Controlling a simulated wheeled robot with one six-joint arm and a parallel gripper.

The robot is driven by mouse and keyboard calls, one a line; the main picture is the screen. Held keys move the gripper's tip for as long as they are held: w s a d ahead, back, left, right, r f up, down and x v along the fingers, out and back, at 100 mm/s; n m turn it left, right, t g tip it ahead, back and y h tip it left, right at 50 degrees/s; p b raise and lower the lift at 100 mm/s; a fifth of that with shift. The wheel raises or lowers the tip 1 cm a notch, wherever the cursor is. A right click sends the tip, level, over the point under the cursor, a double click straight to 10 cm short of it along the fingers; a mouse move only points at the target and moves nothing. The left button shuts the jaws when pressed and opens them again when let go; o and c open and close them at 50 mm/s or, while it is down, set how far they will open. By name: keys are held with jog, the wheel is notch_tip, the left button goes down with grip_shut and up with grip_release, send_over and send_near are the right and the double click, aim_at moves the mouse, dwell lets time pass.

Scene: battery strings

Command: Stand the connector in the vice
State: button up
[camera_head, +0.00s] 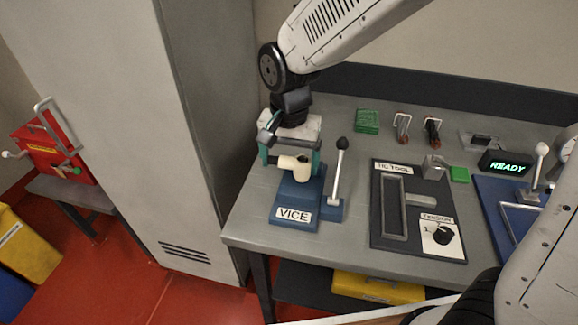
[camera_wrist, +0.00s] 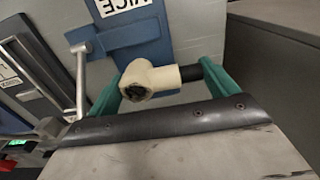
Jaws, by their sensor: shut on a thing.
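The connector (camera_head: 290,163) is a cream, elbow-like piece with a dark open end. In the wrist view the connector (camera_wrist: 150,78) lies crosswise between the green fingers of my gripper (camera_wrist: 163,84), with a black section at its right end. In the head view my gripper (camera_head: 290,157) is shut on it over the back part of the blue vice (camera_head: 298,197). The vice (camera_wrist: 143,32) is also behind the connector in the wrist view. The vice's jaws are largely hidden by my gripper and the connector. I cannot tell whether the connector touches the vice.
A lever (camera_head: 339,165) with a black knob stands upright on the vice's right side. A dark tool panel (camera_head: 378,240) lies to its right. A green block stack (camera_head: 367,120) and two small clips stand behind. A tall grey cabinet (camera_head: 200,130) stands close on the left.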

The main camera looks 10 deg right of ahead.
aim_at(289, 160)
jog(key=shift+f, duration=1.2)
jog(key=shift+f, duration=0.15)
jog(key=o, duration=1)
notch_tip(289, 160, up, 12)
jog(key=shift+r, duration=0.2)
jog(key=s+d+r+n, duration=0.1)
jog(key=s+d+r, duration=0.15)
jog(key=d, duration=0.35)
jog(key=s+d+r, duration=0.1)
jog(key=s+d, duration=0.3)
jog(key=d, duration=0.2)
jog(key=s+d+n, duration=0.1)
jog(key=s+d, duration=0.3)
jog(key=s, duration=0.2)
jog(key=s+d+f+n+t, duration=0.1)
jog(key=s+d+n, duration=0.1)
jog(key=s+d, duration=0.2)
jog(key=s, duration=0.3)
jog(key=shift+d, duration=0.35)
jog(key=shift+f, duration=0.1)
